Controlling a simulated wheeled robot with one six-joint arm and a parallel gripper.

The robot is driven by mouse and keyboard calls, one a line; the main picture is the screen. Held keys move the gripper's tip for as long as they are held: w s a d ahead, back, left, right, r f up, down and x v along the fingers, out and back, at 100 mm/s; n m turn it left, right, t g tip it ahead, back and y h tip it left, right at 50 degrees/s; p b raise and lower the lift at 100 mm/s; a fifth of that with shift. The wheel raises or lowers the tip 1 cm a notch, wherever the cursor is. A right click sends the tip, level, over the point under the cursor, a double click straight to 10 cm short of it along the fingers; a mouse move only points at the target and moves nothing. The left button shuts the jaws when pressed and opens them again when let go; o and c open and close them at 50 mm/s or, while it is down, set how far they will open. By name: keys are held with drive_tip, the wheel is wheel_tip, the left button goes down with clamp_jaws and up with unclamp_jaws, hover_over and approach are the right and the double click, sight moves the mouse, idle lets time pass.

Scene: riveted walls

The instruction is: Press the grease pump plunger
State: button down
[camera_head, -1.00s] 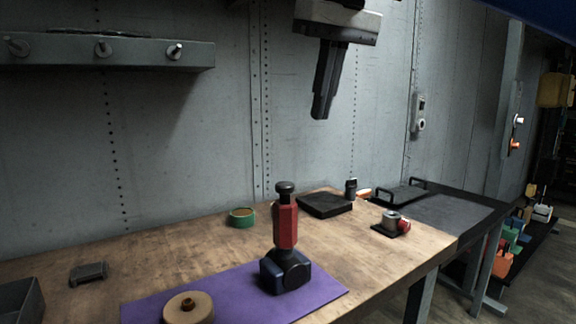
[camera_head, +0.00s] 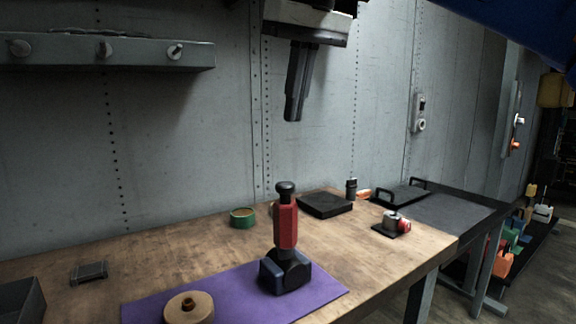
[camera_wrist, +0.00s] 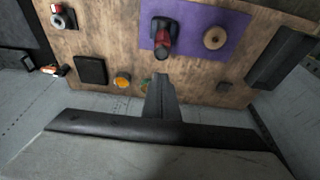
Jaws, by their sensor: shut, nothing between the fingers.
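The grease pump (camera_head: 286,240) stands upright on a purple mat (camera_head: 236,291), with a dark blue base, a red body and a black plunger knob (camera_head: 285,187) on top. In the wrist view the pump (camera_wrist: 163,38) is seen from above, beyond the fingertips. My gripper (camera_head: 292,119) is shut and empty, fingers pointing down. In the head view it appears above the pump's knob, with a clear gap. In the wrist view the shut fingers (camera_wrist: 161,80) point toward the pump and mat.
A tan ring (camera_head: 189,308) lies on the mat left of the pump. A green-sided round tin (camera_head: 242,217), a black block (camera_head: 325,204) and a red-and-metal fitting (camera_head: 393,223) are on the wooden table (camera_head: 150,258). A wall rail with pegs (camera_head: 105,50) hangs upper left.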

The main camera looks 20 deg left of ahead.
hover_over(287, 184)
drive_tip(key=f, duration=0.9)
drive_tip(key=shift+s+d+f, duration=0.15)
drive_tip(key=shift+d+f, duration=0.05)
drive_tip(key=shift+f, duration=1)
drive_tip(key=shift+f, duration=1.45)
drive_tip(key=shift+r, duration=0.35)
drive_tip(key=a+v, duration=0.1)
drive_tip(key=v, duration=1.2)
drive_tip(key=shift+w+r, duration=0.3)
drive_tip(key=shift+r, duration=0.15)
drive_tip(key=shift+d, duration=0.1)
